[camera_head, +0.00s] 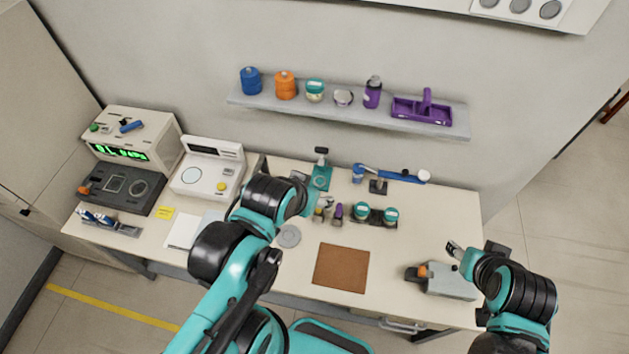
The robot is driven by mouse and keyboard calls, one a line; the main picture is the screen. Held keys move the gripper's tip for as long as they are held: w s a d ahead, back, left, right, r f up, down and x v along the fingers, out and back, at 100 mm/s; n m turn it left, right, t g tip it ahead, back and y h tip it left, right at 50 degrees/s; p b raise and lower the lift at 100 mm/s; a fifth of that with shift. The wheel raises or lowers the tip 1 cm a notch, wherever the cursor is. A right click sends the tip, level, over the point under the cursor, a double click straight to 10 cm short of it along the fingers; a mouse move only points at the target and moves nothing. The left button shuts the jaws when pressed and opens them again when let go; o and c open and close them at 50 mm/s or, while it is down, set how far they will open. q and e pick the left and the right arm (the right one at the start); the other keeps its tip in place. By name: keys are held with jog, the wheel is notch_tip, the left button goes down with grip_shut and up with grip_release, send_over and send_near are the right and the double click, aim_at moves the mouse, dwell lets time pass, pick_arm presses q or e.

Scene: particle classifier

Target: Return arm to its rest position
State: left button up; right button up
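My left arm reaches in from the lower left over the table. Its gripper (304,190) is over the middle back of the table, near a small teal stand (320,178). The wrist hides part of it, and I cannot tell whether its fingers are open or whether they hold anything. My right arm is folded at the right side. Its gripper (457,251) points left and up by the table's right edge, near a grey device with an orange knob (450,281). Its fingers are too small to read.
The table (400,245) holds a brown mat (341,267), teal-lidded jars (391,214), a white scale (207,167) and a clock-like box (132,139). A wall shelf (350,113) carries several containers and a purple tray (421,109). Free table lies around the mat.

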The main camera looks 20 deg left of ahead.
notch_tip(320, 180, down, 31)
jog(key=b, duration=3.1)
